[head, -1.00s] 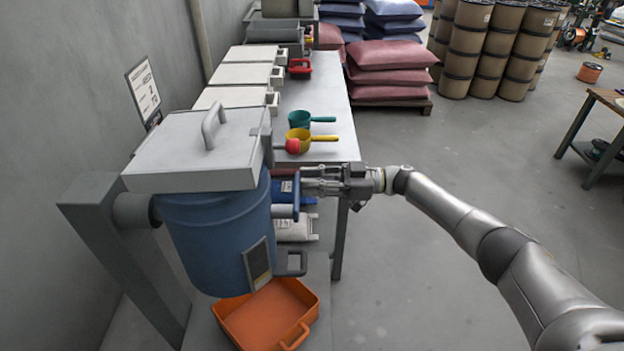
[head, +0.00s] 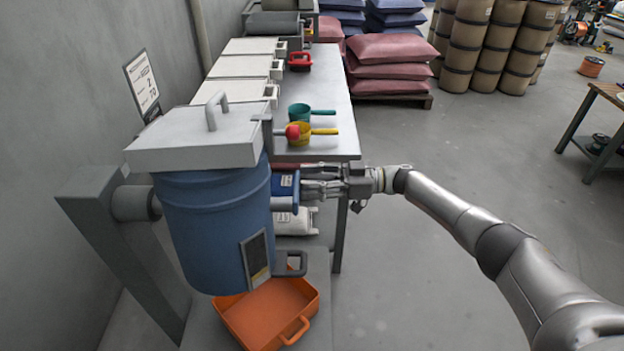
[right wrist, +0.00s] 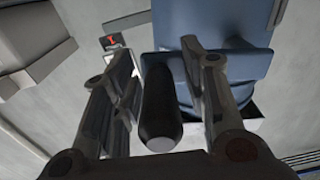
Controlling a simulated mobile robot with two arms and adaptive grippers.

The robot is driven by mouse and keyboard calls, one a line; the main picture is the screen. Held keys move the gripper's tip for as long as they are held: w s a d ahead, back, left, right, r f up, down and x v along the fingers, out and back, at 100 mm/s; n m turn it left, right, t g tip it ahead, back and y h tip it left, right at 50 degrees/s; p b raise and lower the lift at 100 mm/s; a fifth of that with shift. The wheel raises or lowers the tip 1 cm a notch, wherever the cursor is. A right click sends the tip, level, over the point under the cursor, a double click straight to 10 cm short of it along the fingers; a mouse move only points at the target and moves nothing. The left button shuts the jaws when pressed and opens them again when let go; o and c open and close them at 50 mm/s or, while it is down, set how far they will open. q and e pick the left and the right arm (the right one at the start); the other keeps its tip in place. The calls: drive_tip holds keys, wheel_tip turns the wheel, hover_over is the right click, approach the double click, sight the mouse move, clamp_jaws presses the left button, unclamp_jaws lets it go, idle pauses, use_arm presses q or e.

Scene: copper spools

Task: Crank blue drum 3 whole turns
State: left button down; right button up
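The blue drum (head: 215,225) hangs on a grey stand, with a grey lid (head: 190,140) on top. In the head view my right gripper (head: 310,187) is at the drum's right side, its arm coming in from the right. In the right wrist view a black crank handle (right wrist: 160,110) lies between the fingers of this gripper (right wrist: 158,92). Narrow gaps seem to show beside the handle, so I cannot tell whether the fingers press on it. The crank's far part is hidden. The drum's blue body (right wrist: 225,45) also shows there. My left gripper is not in view.
An orange tray (head: 228,312) lies below the drum. A grey post (head: 120,235) stands on its left. Behind are a table (head: 335,90) with green (head: 299,113) and yellow (head: 300,134) scoops and a red ball knob (head: 292,131).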

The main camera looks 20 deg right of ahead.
drive_tip(key=shift+r, duration=0.2)
drive_tip(key=shift+d, duration=0.1)
drive_tip(key=v, duration=1.1)
drive_tip(key=shift+d, duration=0.4)
drive_tip(key=shift+o, duration=0.2)
drive_tip(key=shift+s, duration=0.1)
